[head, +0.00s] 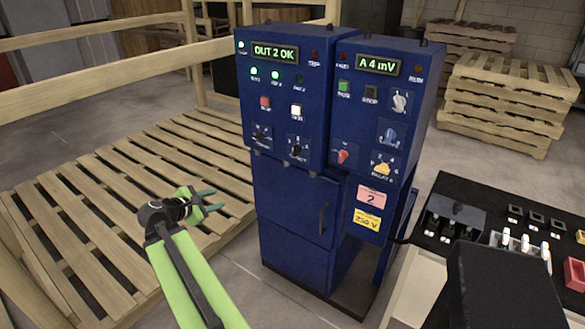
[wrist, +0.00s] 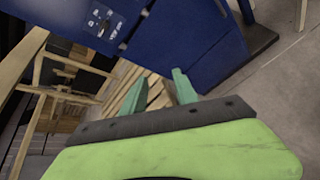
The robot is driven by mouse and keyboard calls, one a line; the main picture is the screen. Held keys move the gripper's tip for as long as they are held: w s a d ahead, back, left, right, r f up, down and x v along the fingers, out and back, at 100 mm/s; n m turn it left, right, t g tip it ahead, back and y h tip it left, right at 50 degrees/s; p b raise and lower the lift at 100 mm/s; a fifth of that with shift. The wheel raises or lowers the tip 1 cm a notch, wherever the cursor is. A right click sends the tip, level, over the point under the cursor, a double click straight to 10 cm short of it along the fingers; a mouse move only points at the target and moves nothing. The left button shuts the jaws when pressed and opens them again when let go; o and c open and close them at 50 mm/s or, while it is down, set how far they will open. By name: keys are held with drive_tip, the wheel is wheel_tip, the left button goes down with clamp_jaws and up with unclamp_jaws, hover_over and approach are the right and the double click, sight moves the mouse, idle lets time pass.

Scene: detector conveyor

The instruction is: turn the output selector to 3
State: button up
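The blue cabinet (head: 290,190) stands in the middle of the head view. Its left display (head: 274,52) reads "OUT 2 OK". Two dark knobs sit low on the left panel: a left one (head: 261,135) and a right one (head: 296,148), which looks like the output selector. Their labels and pointer positions are too small to read surely. My gripper (head: 210,199) is open and empty, left of the cabinet and lower than the knobs, apart from it. In the wrist view its green fingers (wrist: 158,84) are spread, with the tilted cabinet (wrist: 190,40) beyond.
The right panel has a display (head: 378,65) reading "A 4 mV", a red knob (head: 343,154) and a yellow knob (head: 382,169). A wooden pallet (head: 100,215) and rails lie left. A black-topped bench (head: 450,190) with switches stands right. Space between my gripper and the cabinet is clear.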

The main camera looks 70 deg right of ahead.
drive_tip(key=s+d+r+n+g+h+b, duration=0.2)
drive_tip(key=s+d+r+n, duration=0.1)
drive_tip(key=s+d, duration=0.3)
drive_tip(key=s+d+r+n+g+h+b, duration=0.1)
drive_tip(key=s+d+r+n+h, duration=0.2)
drive_tip(key=s+d, duration=0.35)
approach(293, 150)
drive_tip(key=shift+n, duration=0.3)
drive_tip(key=x, duration=0.9)
drive_tip(key=shift+s+d+r, duration=0.1)
drive_tip(key=shift+d, duration=0.1)
